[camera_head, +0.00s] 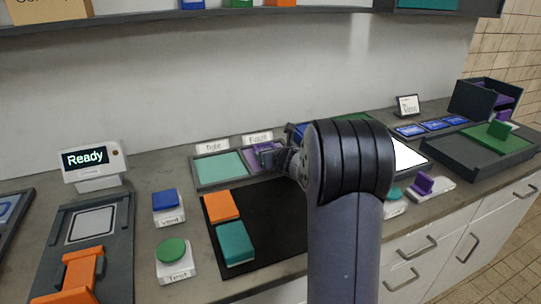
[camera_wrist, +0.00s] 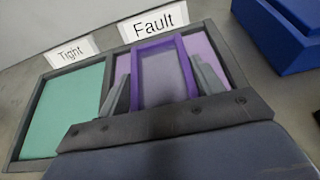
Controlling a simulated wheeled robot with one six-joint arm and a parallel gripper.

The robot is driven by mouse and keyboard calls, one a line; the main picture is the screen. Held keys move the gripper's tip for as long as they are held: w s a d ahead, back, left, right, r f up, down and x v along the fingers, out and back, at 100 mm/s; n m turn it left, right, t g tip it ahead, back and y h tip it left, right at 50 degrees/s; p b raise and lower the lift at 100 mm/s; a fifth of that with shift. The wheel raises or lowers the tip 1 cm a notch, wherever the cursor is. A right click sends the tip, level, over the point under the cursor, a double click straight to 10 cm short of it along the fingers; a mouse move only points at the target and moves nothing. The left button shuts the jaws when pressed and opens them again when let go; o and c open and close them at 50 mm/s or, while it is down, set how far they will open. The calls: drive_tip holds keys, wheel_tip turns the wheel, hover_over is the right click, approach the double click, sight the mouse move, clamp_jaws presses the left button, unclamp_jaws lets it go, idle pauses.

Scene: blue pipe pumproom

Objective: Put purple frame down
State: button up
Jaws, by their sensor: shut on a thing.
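My gripper (camera_wrist: 163,78) is shut on the purple frame (camera_wrist: 184,66), with one finger at each side of it. The frame is over the lilac compartment (camera_wrist: 210,58) of a two-part tray, below the "Fault" sign (camera_wrist: 154,23). I cannot tell whether it touches the compartment floor. In the head view the purple frame (camera_head: 264,153) shows just left of my gripper (camera_head: 281,158), and my arm hides part of that area. The teal compartment (camera_wrist: 65,112), by the "Tight" sign (camera_wrist: 73,51), is empty.
A black mat (camera_head: 275,225) holds an orange block (camera_head: 221,206) and a teal block (camera_head: 235,243). Blue (camera_head: 165,200) and green (camera_head: 172,251) buttons stand left of it. A blue object (camera_wrist: 282,32) stands close right of the tray. A "Ready" display (camera_head: 88,160) stands at the back left.

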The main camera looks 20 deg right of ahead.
drive_tip(key=shift+f, duration=0.1)
drive_tip(key=shift+f, duration=0.1)
drive_tip(key=o, duration=1.1)
drive_tip(key=shift+r, duration=0.25)
drive_tip(key=shift+s+r, duration=0.1)
drive_tip(key=shift+s, duration=0.1)
drive_tip(key=p+v, duration=0.1)
drive_tip(key=v, duration=1)
drive_tip(key=shift+s+r, duration=0.1)
drive_tip(key=shift+s, duration=0.2)
